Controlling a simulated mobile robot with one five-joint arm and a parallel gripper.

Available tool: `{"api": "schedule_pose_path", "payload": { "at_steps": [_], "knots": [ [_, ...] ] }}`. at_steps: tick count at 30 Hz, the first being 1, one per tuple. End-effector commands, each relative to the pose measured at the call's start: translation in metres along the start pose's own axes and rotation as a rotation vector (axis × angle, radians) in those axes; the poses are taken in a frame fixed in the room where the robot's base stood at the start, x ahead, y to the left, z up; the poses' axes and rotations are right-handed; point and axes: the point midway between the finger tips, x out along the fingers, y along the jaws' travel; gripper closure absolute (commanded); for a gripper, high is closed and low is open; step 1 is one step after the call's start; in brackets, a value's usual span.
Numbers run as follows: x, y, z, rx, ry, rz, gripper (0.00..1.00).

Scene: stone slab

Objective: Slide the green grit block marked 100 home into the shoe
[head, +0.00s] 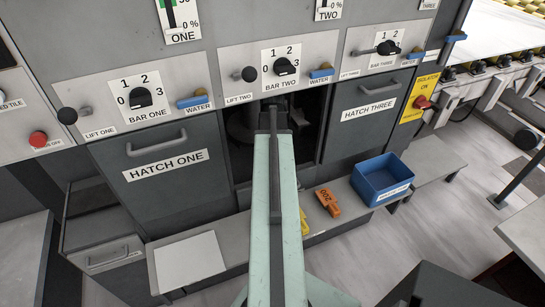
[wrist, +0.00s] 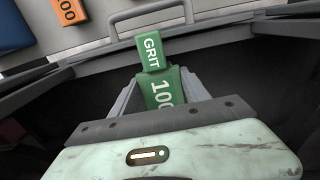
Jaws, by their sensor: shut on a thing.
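The green block (wrist: 152,52) shows in the wrist view with GRIT and 100 in white on its faces. My gripper (wrist: 160,82) is shut on it, one grey finger on each side, and the block sticks out beyond the fingers. In the head view my arm reaches into the dark open bay under BAR TWO, and the block is hidden there. A dark rounded shape (head: 238,125) shows inside the bay to the left of my arm. I cannot make out the shoe clearly in either view, nor whether the block touches it.
HATCH ONE (head: 160,160) and HATCH THREE (head: 367,112) are closed on either side of the bay. On the ledge lie an orange block (head: 328,201), a yellow piece (head: 304,222) partly behind my arm, a blue bin (head: 400,190) and a pale sheet (head: 189,262). A handle bar (wrist: 150,12) crosses the wrist view.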

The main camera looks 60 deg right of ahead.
Motion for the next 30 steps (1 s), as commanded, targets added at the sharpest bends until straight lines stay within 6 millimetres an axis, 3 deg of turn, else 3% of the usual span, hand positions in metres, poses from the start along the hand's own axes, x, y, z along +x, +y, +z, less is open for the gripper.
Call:
{"api": "schedule_pose_path", "payload": {
  "at_steps": [12, 30],
  "knots": [
    [-0.0001, 0.0001, -0.0113, 0.0, 0.0, 0.0, 1.0],
    [-0.0001, 0.0002, -0.0041, 0.0, 0.0, 0.0, 1.0]
  ]
}}
